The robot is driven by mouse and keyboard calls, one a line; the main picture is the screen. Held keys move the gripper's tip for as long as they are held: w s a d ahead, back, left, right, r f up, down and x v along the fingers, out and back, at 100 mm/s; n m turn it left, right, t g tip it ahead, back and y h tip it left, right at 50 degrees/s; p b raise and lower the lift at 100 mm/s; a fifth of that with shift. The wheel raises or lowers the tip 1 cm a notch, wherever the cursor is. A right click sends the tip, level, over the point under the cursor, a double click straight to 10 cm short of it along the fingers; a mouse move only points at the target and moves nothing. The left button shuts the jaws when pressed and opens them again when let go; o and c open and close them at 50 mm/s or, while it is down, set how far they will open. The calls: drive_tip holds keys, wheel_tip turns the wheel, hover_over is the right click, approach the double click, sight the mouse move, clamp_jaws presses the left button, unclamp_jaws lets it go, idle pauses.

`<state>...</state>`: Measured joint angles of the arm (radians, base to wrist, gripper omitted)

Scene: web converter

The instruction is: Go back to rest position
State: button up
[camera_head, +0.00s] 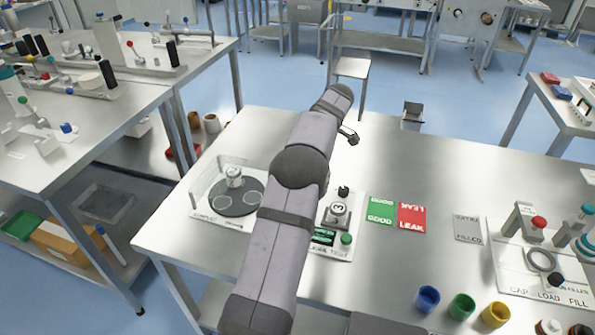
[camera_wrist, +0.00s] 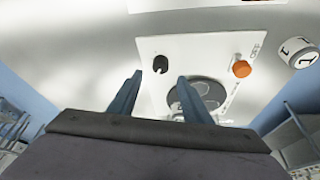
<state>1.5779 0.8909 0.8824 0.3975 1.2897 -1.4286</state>
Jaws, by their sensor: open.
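My arm reaches from the bottom of the head view up over the workbench (camera_head: 420,170). In the head view my gripper's fingers cannot be made out beyond the far end of the arm. In the wrist view my gripper (camera_wrist: 157,86) shows two dark fingers spread apart with nothing between them. Beyond the fingers is a white plate with a black knob (camera_wrist: 160,64), an orange knob (camera_wrist: 241,68) and a dark disc (camera_wrist: 205,92). A white cylinder marked 1 (camera_wrist: 300,52) is at the right of that view.
A turntable station (camera_head: 235,200) with a canister (camera_head: 234,176) is left of my arm. A test station (camera_head: 340,245) is to its right. Green (camera_head: 380,210) and red (camera_head: 411,218) cards, coloured cups (camera_head: 462,306) and a filling station (camera_head: 540,262) lie further right.

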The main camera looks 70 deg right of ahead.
drive_tip(key=shift+s+a+r, duration=0.1)
drive_tip(key=shift+s+r, duration=0.05)
drive_tip(key=shift+r, duration=0.3)
drive_tip(key=w+a+r+g+y+p, duration=0.1)
drive_tip(key=w+a, duration=0.5)
drive_tip(key=w, duration=0.2)
drive_tip(key=w+a+r+y+p, duration=0.1)
drive_tip(key=w+a, duration=0.4)
drive_tip(key=w, duration=0.3)
drive_tip(key=w+a+n+g+p, duration=0.1)
drive_tip(key=w+a, duration=0.4)
drive_tip(key=a, duration=0.8)
drive_tip(key=w+a+g+p, duration=0.15)
drive_tip(key=w+a, duration=0.25)
drive_tip(key=a, duration=0.9)
drive_tip(key=s+a+n+p, duration=0.1)
drive_tip(key=s+a, duration=0.3)
drive_tip(key=a, duration=0.3)
drive_tip(key=s+a+f+p, duration=0.1)
drive_tip(key=s+a, duration=0.2)
drive_tip(key=a, duration=0.4)
drive_tip(key=s+a+n+p, duration=0.1)
drive_tip(key=s+a, duration=0.3)
drive_tip(key=a, duration=0.2)
wheel_tip(320, 180, down, 17)
drive_tip(key=b, duration=1.6)
drive_tip(key=shift+s+a+r+g+h, duration=0.2)
drive_tip(key=shift+s+a+g+h, duration=0.1)
drive_tip(key=shift+a+g+h, duration=0.15)
